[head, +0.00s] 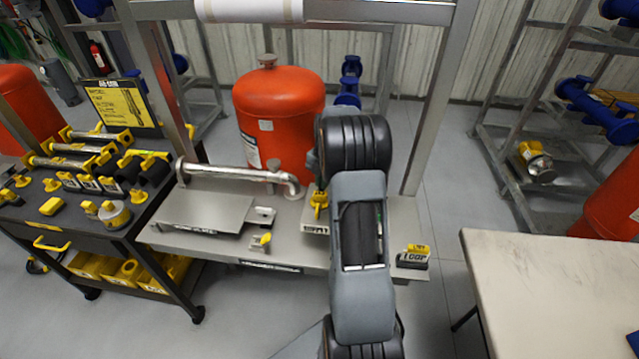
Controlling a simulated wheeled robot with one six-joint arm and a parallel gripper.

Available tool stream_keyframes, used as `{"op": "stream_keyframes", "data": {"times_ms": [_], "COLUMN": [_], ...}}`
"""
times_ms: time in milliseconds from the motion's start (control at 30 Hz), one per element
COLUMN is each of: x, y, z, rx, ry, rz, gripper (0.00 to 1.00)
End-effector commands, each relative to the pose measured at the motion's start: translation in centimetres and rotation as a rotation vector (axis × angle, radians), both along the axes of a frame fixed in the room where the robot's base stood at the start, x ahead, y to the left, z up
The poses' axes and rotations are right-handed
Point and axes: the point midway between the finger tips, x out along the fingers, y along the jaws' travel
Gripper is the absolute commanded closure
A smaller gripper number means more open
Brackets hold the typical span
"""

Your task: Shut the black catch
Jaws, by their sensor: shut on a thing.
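I cannot make out a black catch for certain. A small black block (412,258) with a pale lettered face and a yellow top stands at the right end of the grey bench (400,212). A yellow handle (319,201) stands above a pale lettered box (315,228) in the middle of the bench, just left of my arm. A smaller yellow lever (262,240) is at the bench's front edge. My arm reaches over the bench and hides part of it. My gripper is hidden behind the arm, so I cannot see its jaws.
A bent metal pipe (235,174) lies across the back left of the bench. A red tank (280,112) stands behind it. A black cart (95,232) with yellow-handled tools is at left. A pale table (560,290) is at front right. Open floor (445,240) lies between.

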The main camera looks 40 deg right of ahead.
Motion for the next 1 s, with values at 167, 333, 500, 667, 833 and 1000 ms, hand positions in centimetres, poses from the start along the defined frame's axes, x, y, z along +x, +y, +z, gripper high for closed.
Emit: {"op": "stream_keyframes", "data": {"times_ms": [167,333,500,667,833,1000], "x": [0.03,0.06,0.10,0.11,0.11,0.10], "y": [-0.06,-0.04,-0.05,-0.06,-0.06,-0.06], "z": [0.06,0.08,0.13,0.12,0.12,0.11], "rx": [-0.002,-0.002,-0.004,-0.003,-0.003,-0.004], "ry": [-0.002,-0.002,-0.003,-0.004,-0.004,-0.003], "rz": [0.001,0.092,0.261,0.303,0.302,0.355], "gripper": [1.00,1.00,1.00,1.00,1.00,0.84]}}
